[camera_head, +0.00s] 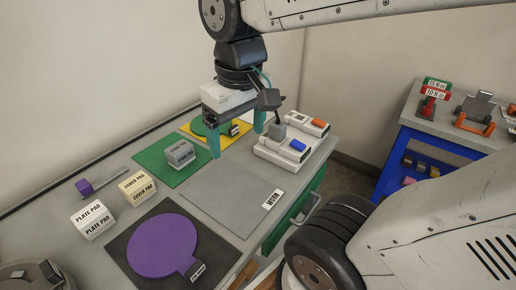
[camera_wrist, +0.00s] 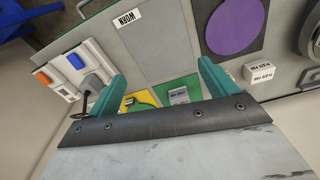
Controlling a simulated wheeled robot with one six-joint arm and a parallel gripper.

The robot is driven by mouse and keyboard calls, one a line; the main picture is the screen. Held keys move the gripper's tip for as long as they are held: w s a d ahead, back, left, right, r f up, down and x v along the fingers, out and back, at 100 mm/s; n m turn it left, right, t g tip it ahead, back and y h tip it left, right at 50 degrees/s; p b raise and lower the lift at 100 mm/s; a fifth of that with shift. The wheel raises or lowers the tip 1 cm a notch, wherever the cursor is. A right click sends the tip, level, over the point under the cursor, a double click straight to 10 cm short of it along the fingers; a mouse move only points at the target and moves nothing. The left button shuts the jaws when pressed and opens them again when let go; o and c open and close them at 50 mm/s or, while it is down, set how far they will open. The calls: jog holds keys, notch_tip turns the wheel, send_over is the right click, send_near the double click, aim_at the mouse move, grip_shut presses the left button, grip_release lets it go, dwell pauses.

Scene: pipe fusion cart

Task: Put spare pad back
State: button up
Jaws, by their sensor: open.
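A grey block (camera_head: 180,153) sits on the green mat (camera_head: 155,171) at the back left of the bench. Its label is too small to read surely, though it looks like the spare pad. In the wrist view the grey block (camera_wrist: 178,96) lies between the fingers' lines of sight, on the green mat (camera_wrist: 191,88). My gripper (camera_head: 237,133) is open and empty, with its teal fingers wide apart. It hangs to the right of the block, around the yellow mat and the grey work mat. In the wrist view my gripper (camera_wrist: 158,82) shows nothing held.
A white plate pad block (camera_head: 93,220) and a cream cover pad block (camera_head: 137,188) stand at left. A purple disc (camera_head: 165,246) lies in front. A yellow mat (camera_head: 222,137) is behind; a white switch unit (camera_head: 285,152) stands right. The grey work mat (camera_head: 225,190) is clear.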

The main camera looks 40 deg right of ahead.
jog(key=s, duration=0.2)
jog(key=s+f, duration=0.1)
jog(key=s, duration=0.2)
jog(key=shift+s+d+f, duration=0.1)
jog(key=shift+s+f, duration=0.05)
jog(key=shift+f, duration=0.05)
dwell(0.9)
